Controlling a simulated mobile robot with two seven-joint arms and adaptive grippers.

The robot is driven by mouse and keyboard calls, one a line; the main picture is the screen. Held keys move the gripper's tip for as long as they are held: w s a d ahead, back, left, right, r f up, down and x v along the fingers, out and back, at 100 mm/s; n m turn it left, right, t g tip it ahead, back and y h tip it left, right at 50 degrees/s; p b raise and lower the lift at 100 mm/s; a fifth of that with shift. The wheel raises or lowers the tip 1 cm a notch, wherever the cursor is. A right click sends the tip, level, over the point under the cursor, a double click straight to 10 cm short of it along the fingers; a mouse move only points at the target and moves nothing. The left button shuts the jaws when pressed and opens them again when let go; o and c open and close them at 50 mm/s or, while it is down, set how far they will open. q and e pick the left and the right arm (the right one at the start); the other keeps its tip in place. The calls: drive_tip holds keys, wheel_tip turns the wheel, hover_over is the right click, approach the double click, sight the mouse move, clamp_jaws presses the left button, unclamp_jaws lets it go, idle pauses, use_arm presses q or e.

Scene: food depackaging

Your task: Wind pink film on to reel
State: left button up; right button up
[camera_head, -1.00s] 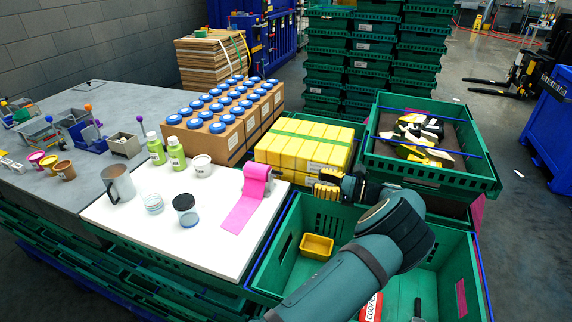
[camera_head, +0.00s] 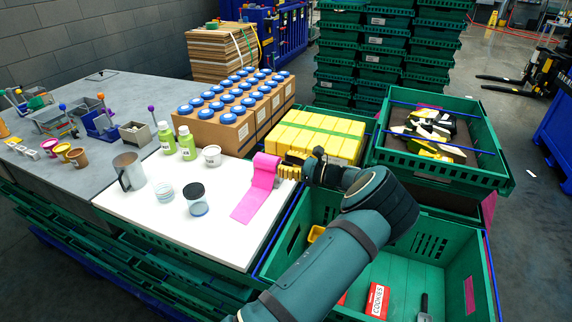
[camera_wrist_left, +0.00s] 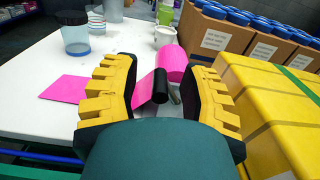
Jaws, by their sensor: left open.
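The pink film (camera_head: 256,198) hangs from a reel at the right edge of the white board and lies partly flat on it. The pink roll (camera_head: 267,165) sits on top. My left gripper (camera_head: 290,173) is right beside the reel on its right side. In the left wrist view its yellow fingers (camera_wrist_left: 162,72) are apart, with the pink roll (camera_wrist_left: 173,61) and a dark round roller end (camera_wrist_left: 160,86) showing between and beyond them. I cannot tell whether a finger touches the reel. The loose pink film (camera_wrist_left: 68,88) lies left of the left finger. My right gripper is out of view.
Yellow boxes (camera_head: 318,134) stand close behind my gripper. The white board (camera_head: 150,215) holds a grey mug (camera_head: 130,172), green bottles (camera_head: 187,143), a white tub (camera_head: 212,156) and jars (camera_head: 197,199). A green crate (camera_head: 452,262) with a red cookies packet (camera_head: 376,298) lies under my arm.

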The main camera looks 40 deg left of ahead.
use_arm(q)
clamp_jaws()
drive_tip(key=shift+s+f, duration=0.1)
drive_tip(key=shift+f, duration=0.05)
idle(0.4)
drive_tip(key=n, duration=0.1)
drive_tip(key=s+f+n, duration=0.1)
drive_tip(key=n, duration=0.1)
drive_tip(key=shift+d+b, duration=0.1)
drive_tip(key=shift+b, duration=0.2)
drive_tip(key=shift+s+f+n+b, duration=0.15)
drive_tip(key=shift+f+n+b, duration=0.15)
drive_tip(key=shift+n, duration=0.65)
drive_tip(key=shift+s+f+n+b, duration=0.15)
drive_tip(key=shift+f+n+b, duration=0.15)
drive_tip(key=shift+n, duration=0.65)
